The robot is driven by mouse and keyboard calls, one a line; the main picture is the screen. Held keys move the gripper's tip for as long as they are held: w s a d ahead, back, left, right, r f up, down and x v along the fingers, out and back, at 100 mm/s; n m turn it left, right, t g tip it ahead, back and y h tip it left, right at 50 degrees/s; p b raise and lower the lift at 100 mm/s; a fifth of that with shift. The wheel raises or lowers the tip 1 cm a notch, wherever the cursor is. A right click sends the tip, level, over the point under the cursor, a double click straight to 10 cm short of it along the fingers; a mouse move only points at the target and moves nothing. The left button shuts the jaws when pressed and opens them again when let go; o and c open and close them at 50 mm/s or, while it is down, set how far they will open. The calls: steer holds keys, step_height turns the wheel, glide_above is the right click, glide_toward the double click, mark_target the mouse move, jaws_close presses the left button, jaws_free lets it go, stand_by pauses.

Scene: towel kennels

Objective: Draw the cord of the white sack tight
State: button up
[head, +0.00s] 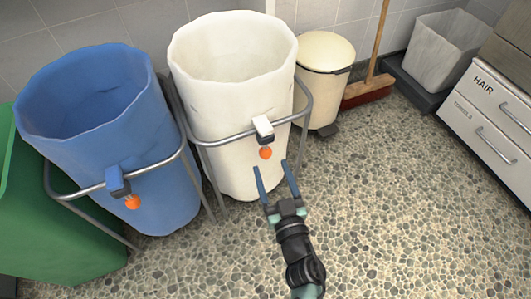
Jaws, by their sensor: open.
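The white sack (225,95) hangs in a metal frame (237,137) at the upper middle of the head view, its mouth wide open. A white block (263,127) sits on the front bar of its frame. A round orange ball (265,153) hangs just below that block. The cord itself is too small to make out. My gripper (273,172) is open and empty. Its two blue fingers point up toward the orange ball, a little below it in the picture and apart from it.
A blue sack (100,120) with its own orange ball (132,202) stands at the left, beside a green container (60,240). A cream bin (325,70), a broom (368,90), a grey bin (445,45) and a drawer unit marked HAIR (485,110) stand behind and right. The pebbled floor (420,210) at right is clear.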

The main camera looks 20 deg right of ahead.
mark_target(267, 157)
steer(key=w, duration=0.2)
steer(key=w+b, duration=0.1)
steer(key=w, duration=0.1)
steer(key=w+d, duration=0.1)
steer(key=w, duration=0.1)
steer(key=shift+w, duration=0.25)
jaws_close()
stand_by(1.2)
